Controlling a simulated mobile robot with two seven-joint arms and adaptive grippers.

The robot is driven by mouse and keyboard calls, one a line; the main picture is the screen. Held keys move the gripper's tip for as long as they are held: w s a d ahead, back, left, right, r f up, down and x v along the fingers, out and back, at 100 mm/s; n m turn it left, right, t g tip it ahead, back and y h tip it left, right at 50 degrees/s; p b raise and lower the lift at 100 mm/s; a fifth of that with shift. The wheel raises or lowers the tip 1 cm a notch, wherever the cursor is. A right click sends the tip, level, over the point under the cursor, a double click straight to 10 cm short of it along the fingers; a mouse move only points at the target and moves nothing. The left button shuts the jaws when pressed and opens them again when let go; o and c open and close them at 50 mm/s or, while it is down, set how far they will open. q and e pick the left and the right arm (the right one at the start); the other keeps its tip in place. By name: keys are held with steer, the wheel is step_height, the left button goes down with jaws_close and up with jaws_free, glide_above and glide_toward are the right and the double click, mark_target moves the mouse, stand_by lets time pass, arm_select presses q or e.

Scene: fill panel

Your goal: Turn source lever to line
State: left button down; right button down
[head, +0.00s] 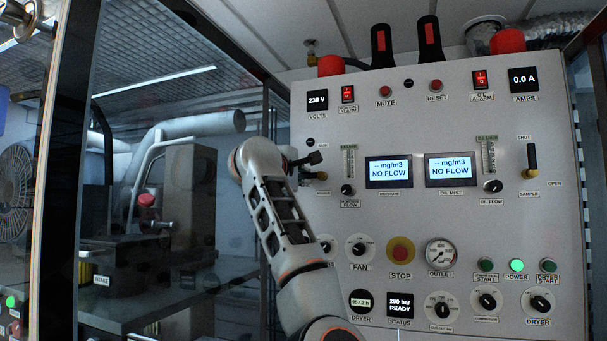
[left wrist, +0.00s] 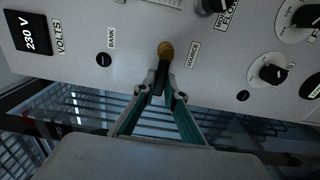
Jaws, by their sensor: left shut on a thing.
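The source lever has a brass hub and a black handle. In the left wrist view the lever (left wrist: 159,78) points down from the hub, leaning slightly left, beside the SOURCE label (left wrist: 192,54). My left gripper (left wrist: 163,95) is shut on the end of the black handle. My right gripper is not in view.
A moisture flow knob (head: 347,189) and a NO FLOW display (head: 389,172) are close to the right of the lever. The FAN knob (head: 359,248) and red STOP button (head: 400,250) are lower. A sample lever (head: 531,160) is at the right. Left is a glazed enclosure with machinery.

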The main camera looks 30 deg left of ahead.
arm_select(q)
steer(key=shift+a+f, duration=0.1)
stand_by(0.3)
steer(key=c, duration=2.1)
jaws_free()
step_height(320, 180, up, 10)
steer(key=shift+r, duration=0.1)
